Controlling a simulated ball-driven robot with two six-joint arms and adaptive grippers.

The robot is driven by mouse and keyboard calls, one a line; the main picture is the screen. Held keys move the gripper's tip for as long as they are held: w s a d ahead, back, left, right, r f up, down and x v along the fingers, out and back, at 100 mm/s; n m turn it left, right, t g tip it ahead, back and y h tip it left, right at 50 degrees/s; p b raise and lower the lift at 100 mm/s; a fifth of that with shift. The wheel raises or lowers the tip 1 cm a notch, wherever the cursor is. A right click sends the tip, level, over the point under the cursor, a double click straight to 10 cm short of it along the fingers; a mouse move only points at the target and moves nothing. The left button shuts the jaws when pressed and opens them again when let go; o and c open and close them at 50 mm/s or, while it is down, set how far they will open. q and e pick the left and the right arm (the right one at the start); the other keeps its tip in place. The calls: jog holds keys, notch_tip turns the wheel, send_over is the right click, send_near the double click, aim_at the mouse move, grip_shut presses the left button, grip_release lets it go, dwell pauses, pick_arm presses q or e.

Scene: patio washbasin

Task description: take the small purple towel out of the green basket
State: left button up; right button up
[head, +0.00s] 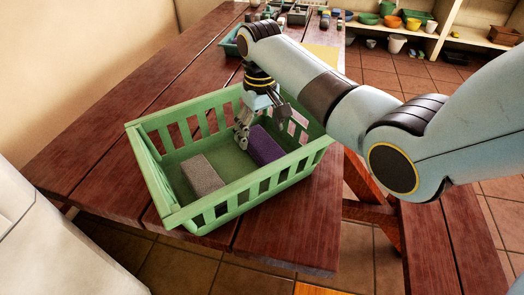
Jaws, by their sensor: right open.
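The green basket (158,181) stands on the wooden table near its front edge. The small purple towel (266,147) lies inside it, toward the right side, as a folded block. A grey block-like item (202,176) lies in the basket to the left of the towel. My right gripper (247,138) points down into the basket, open, with a finger just left of the towel. I cannot tell whether it touches the towel. The arm and gripper hide part of the basket's back right side. My left gripper is not in view.
The wooden table (110,125) is clear to the left of the basket. A teal container (230,44) and several small items stand at its far end. Shelves with pots (397,42) stand at the back right. A wooden bench (455,240) is at the lower right.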

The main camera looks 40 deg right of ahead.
aim_at(262, 143)
jog(key=f, duration=0.6)
jog(key=shift+s+d+f+b, duration=0.1)
jog(key=shift+s+d+b, duration=0.1)
jog(key=shift+b, duration=0.15)
jog(key=shift+c, duration=0.2)
jog(key=c, duration=1.2)
